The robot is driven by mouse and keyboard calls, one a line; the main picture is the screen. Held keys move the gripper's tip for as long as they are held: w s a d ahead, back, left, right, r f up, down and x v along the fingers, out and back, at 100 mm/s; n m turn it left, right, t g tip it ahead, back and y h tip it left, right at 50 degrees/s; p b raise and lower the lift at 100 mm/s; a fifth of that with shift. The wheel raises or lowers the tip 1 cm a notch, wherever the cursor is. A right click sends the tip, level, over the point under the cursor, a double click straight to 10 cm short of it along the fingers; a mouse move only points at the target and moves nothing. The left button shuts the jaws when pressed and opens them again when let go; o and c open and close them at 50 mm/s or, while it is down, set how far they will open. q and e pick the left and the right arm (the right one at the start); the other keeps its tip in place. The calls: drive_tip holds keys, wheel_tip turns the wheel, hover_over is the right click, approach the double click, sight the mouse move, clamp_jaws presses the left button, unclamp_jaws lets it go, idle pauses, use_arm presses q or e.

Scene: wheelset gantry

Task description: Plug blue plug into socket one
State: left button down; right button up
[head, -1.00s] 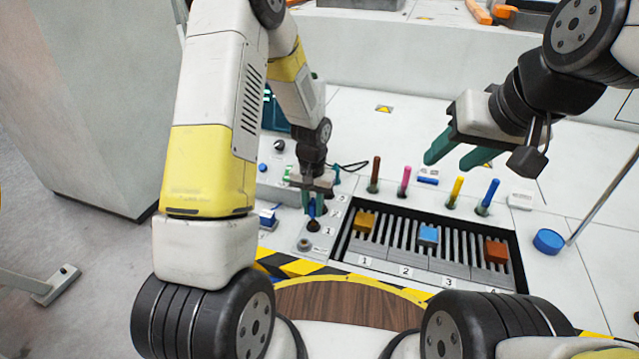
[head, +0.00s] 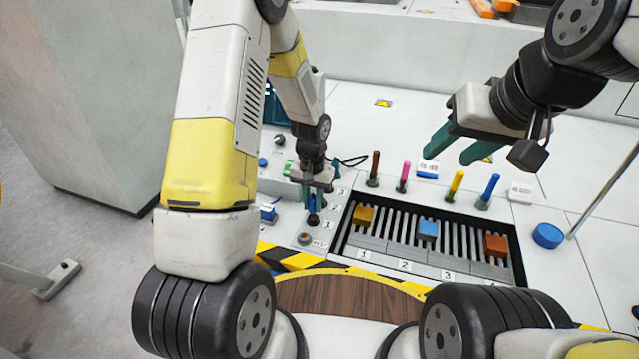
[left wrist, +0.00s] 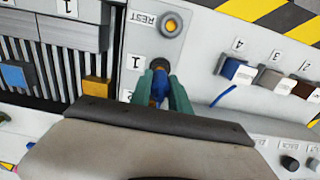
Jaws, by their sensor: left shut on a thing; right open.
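My left gripper (head: 312,197) is shut on the blue plug (head: 313,206), which stands roughly upright between the green fingers. The plug also shows in the left wrist view (left wrist: 159,88), with its lower end at a dark round socket beside the label 1, socket one (left wrist: 160,64). In the head view socket one (head: 314,221) lies directly under the plug. Plug and socket look in line and touching, but how deep the plug sits cannot be told. My right gripper (head: 456,148) is open and empty above the white bench, at the right.
A ringed holder marked REST (left wrist: 171,25) is close to socket one. A slotted rack (head: 385,245) with coloured blocks lies to the right, with several coloured pegs (head: 455,186) behind it. A blue round knob (head: 547,236) stands further right. Black and yellow striping edges the bench.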

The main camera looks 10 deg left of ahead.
sight(313, 195)
use_arm(q)
drive_tip(key=shift+f, duration=1.35)
idle(0.4)
drive_tip(key=c, duration=1.1)
unclamp_jaws()
drive_tip(key=shift+c, duration=0.2)
drive_tip(key=shift+r, duration=3.9)
